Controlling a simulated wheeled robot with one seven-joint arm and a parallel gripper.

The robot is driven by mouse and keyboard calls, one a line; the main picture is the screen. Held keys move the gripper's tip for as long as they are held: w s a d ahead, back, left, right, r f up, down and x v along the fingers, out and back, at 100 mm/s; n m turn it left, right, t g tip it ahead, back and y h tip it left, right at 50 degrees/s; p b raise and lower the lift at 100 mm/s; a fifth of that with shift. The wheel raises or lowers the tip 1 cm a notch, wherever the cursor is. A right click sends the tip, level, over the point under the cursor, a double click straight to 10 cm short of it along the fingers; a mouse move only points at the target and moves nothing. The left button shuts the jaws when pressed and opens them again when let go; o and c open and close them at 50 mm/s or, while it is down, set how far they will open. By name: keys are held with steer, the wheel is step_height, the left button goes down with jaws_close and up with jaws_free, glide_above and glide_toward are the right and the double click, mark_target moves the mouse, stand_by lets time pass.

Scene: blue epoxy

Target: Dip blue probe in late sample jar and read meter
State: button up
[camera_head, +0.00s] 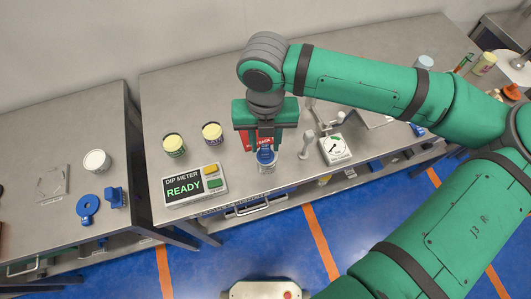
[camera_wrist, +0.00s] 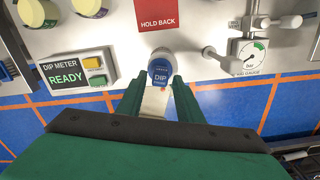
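A small blue piece marked DIP (camera_wrist: 160,74), which may be the blue probe, has a grey round top in the wrist view. In the head view the blue piece (camera_head: 265,156) sits above a pale, clear-looking base near the bench's front edge. My gripper (camera_wrist: 161,84) points down there, with its two green fingers apart and flanking the blue piece. Contact is not clear. The dip meter (camera_head: 195,185) reads READY. Two yellow-topped jars, one at left (camera_head: 173,145) and one at right (camera_head: 212,133), stand behind it; their labels are unreadable.
A red HOLD BACK card (camera_wrist: 157,14) lies behind the blue piece. A dial gauge (camera_head: 335,149) and a pale valve handle (camera_head: 307,144) stand close on the right. A separate left table holds a white-topped jar (camera_head: 96,161) and a blue ring (camera_head: 87,207).

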jaws_close()
steer(key=shift+r, duration=0.3)
step_height(320, 180, up, 7)
steer(key=shift+r, duration=0.2)
stand_by(0.9)
steer(key=shift+r, duration=0.15)
